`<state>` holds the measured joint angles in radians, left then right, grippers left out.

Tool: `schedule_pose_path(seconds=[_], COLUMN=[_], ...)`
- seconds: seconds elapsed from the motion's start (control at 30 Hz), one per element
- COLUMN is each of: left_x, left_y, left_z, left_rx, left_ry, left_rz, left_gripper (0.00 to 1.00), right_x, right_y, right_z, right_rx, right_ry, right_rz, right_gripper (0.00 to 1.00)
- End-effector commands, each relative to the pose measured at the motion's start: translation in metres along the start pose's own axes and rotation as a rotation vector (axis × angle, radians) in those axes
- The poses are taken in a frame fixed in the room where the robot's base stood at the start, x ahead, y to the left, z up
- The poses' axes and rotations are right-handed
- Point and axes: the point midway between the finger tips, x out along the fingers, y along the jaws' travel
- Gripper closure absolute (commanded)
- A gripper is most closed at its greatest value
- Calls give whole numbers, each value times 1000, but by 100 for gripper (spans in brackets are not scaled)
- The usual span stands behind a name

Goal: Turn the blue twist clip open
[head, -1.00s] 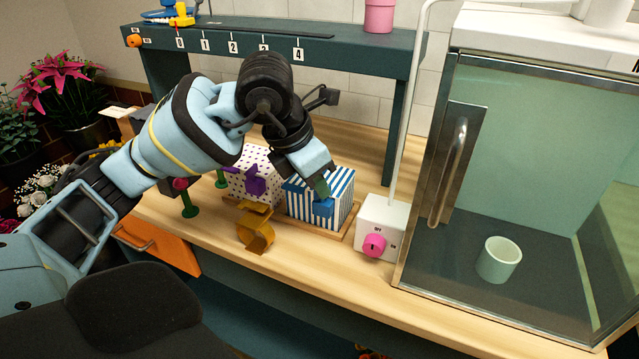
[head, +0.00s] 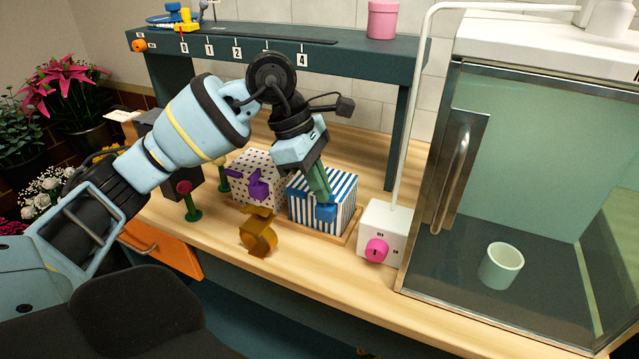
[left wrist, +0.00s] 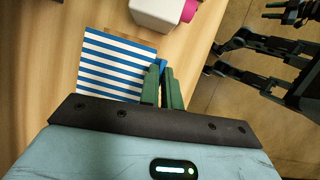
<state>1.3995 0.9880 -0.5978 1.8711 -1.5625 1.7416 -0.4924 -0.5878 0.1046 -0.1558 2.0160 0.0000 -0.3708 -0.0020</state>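The blue twist clip (head: 326,212) is on the front of the blue-and-white striped box (head: 341,187). My left gripper (head: 321,192) comes down from above, its green fingers reaching the clip. In the left wrist view the fingers (left wrist: 161,82) are close together, with a narrow gap. A bit of the blue clip (left wrist: 163,63) shows at their tips beside the striped box (left wrist: 112,62). The fingers look shut on the clip, and they hide part of it.
A dotted box with a purple clip (head: 258,188) stands left of the striped box. A yellow-brown clip (head: 258,235) is in front. A white switch box with a pink knob (head: 376,250) and a glass cabinet (head: 450,200) are to the right.

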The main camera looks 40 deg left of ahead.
Motion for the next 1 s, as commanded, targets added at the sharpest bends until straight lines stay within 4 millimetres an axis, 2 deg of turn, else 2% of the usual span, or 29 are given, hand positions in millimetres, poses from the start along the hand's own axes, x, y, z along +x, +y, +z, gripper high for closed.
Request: schedule_pose_path(seconds=[0.3,0.8,0.83,0.9,1.0], left_x=[0,1,1,1,1], left_y=[1,1,1,1,1], left_z=[0,0,0,0,0], left_rx=[93,106,106,106,106], left_ry=[1,2,2,2,1], left_rz=[-40,-46,-46,-46,-45], left_gripper=[100,100,91,82,73], right_x=[0,-1,-1,-1,-1], right_y=[0,0,0,0,0], right_z=[1,2,2,2,2], right_rx=[0,0,0,0,0], right_ry=[-2,-5,-5,-5,-5], right_rz=[0,0,0,0,0], right_gripper=[64,64,64,64,64])
